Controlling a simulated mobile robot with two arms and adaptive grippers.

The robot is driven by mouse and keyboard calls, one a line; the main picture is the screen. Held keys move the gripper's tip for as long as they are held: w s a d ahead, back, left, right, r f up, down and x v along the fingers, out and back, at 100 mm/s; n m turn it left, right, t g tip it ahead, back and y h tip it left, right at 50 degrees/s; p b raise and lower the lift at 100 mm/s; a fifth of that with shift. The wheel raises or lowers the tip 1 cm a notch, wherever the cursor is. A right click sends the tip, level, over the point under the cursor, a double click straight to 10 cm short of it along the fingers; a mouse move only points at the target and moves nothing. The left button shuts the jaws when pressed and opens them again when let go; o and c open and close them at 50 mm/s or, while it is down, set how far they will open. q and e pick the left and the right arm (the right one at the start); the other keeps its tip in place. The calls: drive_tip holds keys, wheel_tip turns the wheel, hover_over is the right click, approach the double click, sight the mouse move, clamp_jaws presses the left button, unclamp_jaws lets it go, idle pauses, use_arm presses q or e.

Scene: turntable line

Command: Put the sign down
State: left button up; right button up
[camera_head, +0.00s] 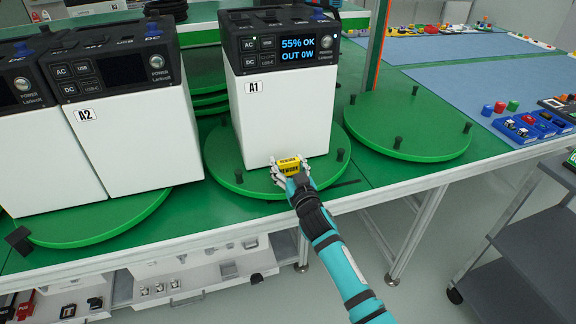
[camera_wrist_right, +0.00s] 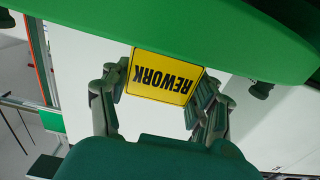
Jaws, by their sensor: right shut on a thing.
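A small yellow sign with black REWORK lettering (camera_head: 289,166) is in my right gripper (camera_head: 291,174), low in front of the white power unit A1 (camera_head: 283,115). The right gripper is shut on the sign. In the right wrist view, the sign (camera_wrist_right: 163,76) sits between the two fingers (camera_wrist_right: 160,95) and its lettering appears upside down. A1 stands on a round green turntable (camera_head: 222,172), with a lit display reading 55% OK, OUT 0W. I cannot tell whether the sign touches the turntable. My left gripper is not in view.
Unit A2 (camera_head: 135,140) and another unit stand on a green turntable at the left (camera_head: 90,232). An empty green turntable (camera_head: 410,120) with black pegs lies to the right. A grey cart (camera_head: 535,250) stands at the lower right.

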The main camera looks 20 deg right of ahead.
drive_tip(key=shift+f, duration=0.1)
drive_tip(key=o, duration=1.2)
